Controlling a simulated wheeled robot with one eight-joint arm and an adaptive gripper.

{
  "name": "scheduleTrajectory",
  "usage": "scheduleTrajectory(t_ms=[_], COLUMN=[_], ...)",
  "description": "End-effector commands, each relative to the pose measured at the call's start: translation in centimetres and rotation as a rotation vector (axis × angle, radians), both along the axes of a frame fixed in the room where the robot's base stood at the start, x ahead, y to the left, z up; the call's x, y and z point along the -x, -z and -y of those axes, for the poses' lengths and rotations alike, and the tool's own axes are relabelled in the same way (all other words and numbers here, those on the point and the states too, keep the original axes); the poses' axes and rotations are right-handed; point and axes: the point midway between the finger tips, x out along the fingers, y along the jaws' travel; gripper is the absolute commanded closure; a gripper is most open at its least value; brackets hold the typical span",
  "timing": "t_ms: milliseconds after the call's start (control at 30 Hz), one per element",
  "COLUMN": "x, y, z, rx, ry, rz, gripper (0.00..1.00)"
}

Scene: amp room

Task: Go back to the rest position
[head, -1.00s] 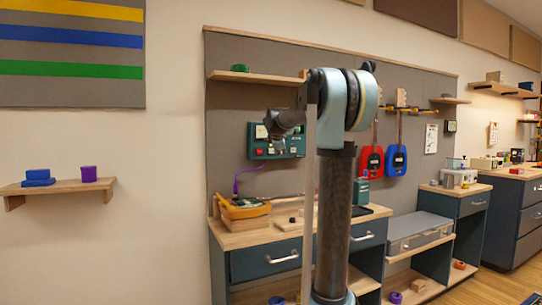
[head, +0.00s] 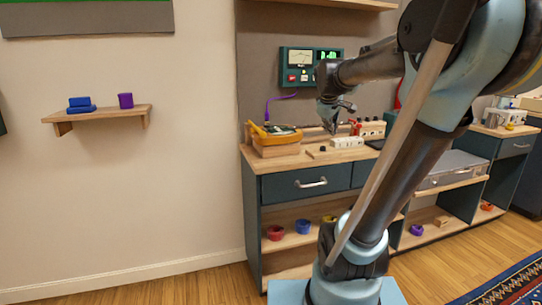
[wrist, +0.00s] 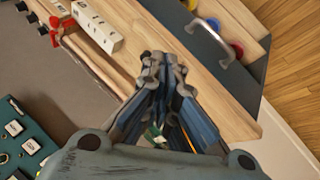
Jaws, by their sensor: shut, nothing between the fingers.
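My gripper (head: 338,122) is at the end of my arm, in front of the grey backboard and above the wooden workbench top (head: 318,158). In the wrist view my gripper (wrist: 160,65) has its fingers together, with nothing held between the tips. The bench edge and the drawer front lie beyond the fingertips there. My arm reaches up from its base at the lower right of the head view and bends over toward the bench. It hides part of the bench and backboard.
A green meter panel (head: 309,66) hangs behind. A wall shelf (head: 98,114) holds blue and purple pieces. Coloured bowls (head: 303,227) sit under the drawer. The left floor is partly visible.

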Motion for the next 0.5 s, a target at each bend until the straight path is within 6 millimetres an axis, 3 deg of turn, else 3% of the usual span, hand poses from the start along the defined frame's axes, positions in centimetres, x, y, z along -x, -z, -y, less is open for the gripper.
scheduleTrajectory(t_ms=[100, 500], x=[5.0, 20.2], y=[3.6, 16.2], z=[-0.2, -1.9], rx=[-0.085, -0.342], ry=[0.094, 0.419], rz=[-0.042, -0.203], gripper=[1.00, 1.00])
